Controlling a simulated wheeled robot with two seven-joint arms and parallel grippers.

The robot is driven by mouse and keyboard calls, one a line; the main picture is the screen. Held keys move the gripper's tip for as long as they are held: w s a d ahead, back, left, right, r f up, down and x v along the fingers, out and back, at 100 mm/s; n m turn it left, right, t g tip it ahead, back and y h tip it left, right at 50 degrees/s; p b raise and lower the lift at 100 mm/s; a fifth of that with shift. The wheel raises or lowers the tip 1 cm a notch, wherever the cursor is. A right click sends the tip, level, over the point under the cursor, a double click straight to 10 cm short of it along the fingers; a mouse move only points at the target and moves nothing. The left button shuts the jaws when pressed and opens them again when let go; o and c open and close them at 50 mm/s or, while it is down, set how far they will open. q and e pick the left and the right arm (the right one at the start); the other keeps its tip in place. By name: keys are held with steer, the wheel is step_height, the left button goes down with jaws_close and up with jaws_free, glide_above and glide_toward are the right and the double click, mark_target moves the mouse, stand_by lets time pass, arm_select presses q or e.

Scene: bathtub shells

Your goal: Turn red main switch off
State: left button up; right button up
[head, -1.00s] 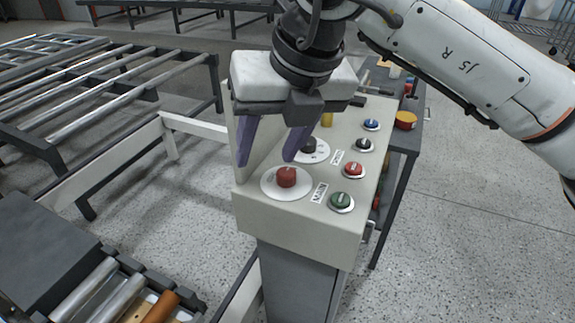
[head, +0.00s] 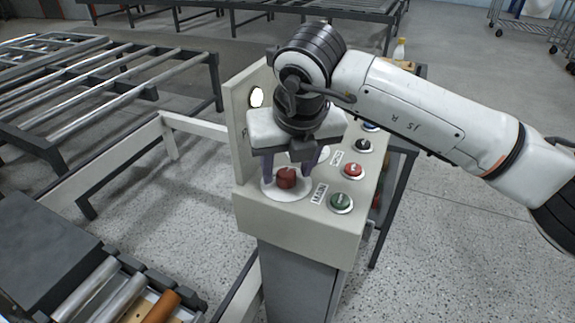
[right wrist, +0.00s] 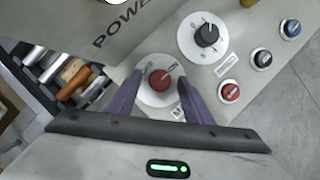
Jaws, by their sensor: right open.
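The red main switch (head: 286,178) is a round red knob on a white disc, at the near left of the sloped control panel (head: 262,215). It also shows in the right wrist view (right wrist: 159,79), between my purple fingers. My right gripper (head: 293,170) is open, with its fingertips close above the white disc, one on either side of the red knob. I cannot tell whether either finger touches the knob. My left gripper is not in view.
A green button (head: 341,202), a red button (head: 352,171) and a black button (head: 363,146) line the panel's right side. A black knob (right wrist: 206,35) sits beyond the red one. Roller conveyors (head: 110,85) stand at the left.

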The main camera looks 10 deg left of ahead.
steer(key=c, duration=1.1)
steer(key=shift+o, duration=0.2)
